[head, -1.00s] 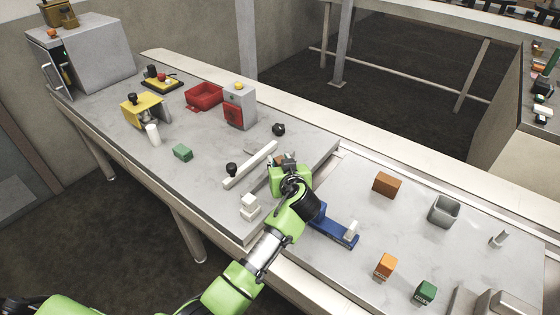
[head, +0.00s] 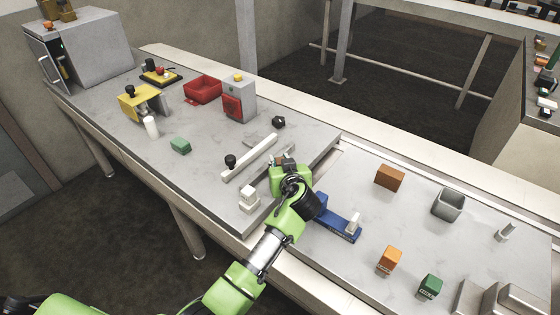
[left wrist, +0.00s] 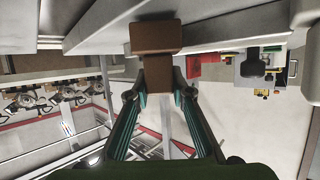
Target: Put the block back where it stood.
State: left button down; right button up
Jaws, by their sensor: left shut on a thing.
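My left gripper (head: 284,164) is over the conveyor table near its right end, just past the long pale bar. In the left wrist view its two fingers (left wrist: 158,95) are shut on a brown block (left wrist: 156,38), whose wider part sticks out beyond the fingertips. In the head view only a small bit of the held block shows past the gripper; the hand hides the rest. I cannot tell whether the block touches anything below. My right gripper is not in view.
A pale bar with a black knob (head: 250,158) and a white stacked piece (head: 249,200) are close left of the gripper. A blue fixture (head: 337,221) is close right. Another brown block (head: 389,178), a grey bin (head: 448,204), orange (head: 389,260) and green (head: 430,287) blocks stand farther right.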

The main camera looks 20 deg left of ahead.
pick_arm(q)
jog(key=shift+f, duration=0.35)
jog(key=c, duration=1.7)
grip_release()
